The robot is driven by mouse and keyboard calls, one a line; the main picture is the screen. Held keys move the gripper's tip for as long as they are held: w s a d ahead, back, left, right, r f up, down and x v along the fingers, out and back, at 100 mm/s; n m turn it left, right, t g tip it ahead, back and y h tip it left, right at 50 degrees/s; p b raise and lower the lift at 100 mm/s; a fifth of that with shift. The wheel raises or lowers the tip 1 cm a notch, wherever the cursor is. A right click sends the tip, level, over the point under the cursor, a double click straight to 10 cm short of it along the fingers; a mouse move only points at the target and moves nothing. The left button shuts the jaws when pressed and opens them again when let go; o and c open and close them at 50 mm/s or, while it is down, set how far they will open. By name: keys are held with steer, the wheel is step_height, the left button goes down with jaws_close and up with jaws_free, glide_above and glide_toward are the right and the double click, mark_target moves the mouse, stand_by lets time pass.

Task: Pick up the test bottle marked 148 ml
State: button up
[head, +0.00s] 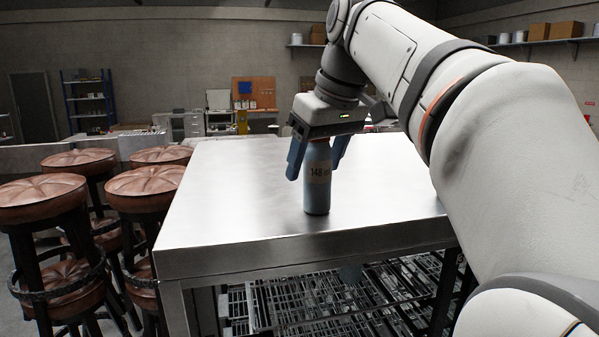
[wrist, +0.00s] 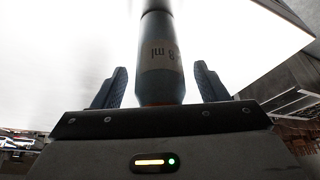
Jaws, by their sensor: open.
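In the wrist view the bottle (wrist: 160,75) rises between the two fingers of my gripper (wrist: 160,88), with a visible gap on both sides. The bottle's top is hidden behind the gripper in the head view.
Several brown-seated stools (head: 143,190) stand left of the table. Wire racks (head: 330,300) lie under the tabletop. The tabletop around the bottle is bare. Shelves and a workbench are far back.

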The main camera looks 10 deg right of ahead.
steer(key=shift+c, duration=0.4)
steer(key=c, duration=1)
steer(key=shift+c, duration=0.5)
steer(key=shift+r, duration=0.15)
